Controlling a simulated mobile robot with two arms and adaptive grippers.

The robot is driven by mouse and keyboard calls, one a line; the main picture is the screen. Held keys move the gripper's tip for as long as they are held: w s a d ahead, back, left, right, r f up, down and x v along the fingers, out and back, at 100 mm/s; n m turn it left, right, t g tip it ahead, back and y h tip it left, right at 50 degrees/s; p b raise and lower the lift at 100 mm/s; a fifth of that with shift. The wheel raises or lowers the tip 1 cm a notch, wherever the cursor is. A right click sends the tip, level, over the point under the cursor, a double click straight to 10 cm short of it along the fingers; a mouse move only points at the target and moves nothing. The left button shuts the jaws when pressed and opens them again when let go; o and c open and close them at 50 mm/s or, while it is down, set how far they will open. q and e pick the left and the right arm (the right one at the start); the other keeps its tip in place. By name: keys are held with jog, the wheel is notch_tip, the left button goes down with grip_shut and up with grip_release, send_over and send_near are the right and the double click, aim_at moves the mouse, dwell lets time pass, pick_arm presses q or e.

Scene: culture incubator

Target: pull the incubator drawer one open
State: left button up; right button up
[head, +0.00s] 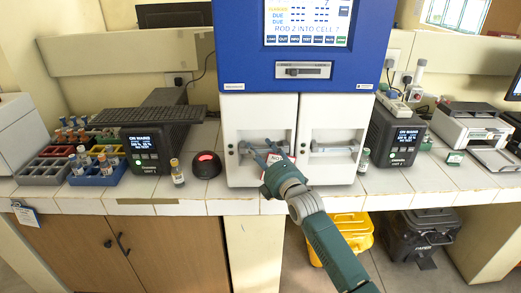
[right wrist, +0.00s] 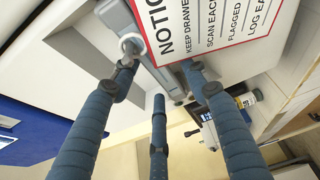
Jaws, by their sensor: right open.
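The incubator (head: 230,60) has a blue upper body and two white drawer fronts side by side below. The left drawer (head: 241,115) and right drawer (head: 333,112) both look shut, each with a horizontal grey bar handle. I cannot read which is drawer one. My right gripper (head: 264,155) is open at the left drawer's handle, covering part of it. In the right wrist view its blue fingers (right wrist: 158,75) reach toward the grey handle (right wrist: 118,18); one fingertip is close to the handle's end, and contact is unclear. My left gripper is out of view.
A white notice sheet (right wrist: 225,28) with a red border hangs beside the fingers. A dark dome with a red light (head: 206,164) and a small vial (head: 177,172) stand left of the incubator. Dark control units (head: 148,150) flank it. The tiled counter in front is narrow.

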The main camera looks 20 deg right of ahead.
jog(key=shift+w, duration=0.25)
grip_shut()
jog(key=shift+s+f, duration=0.1)
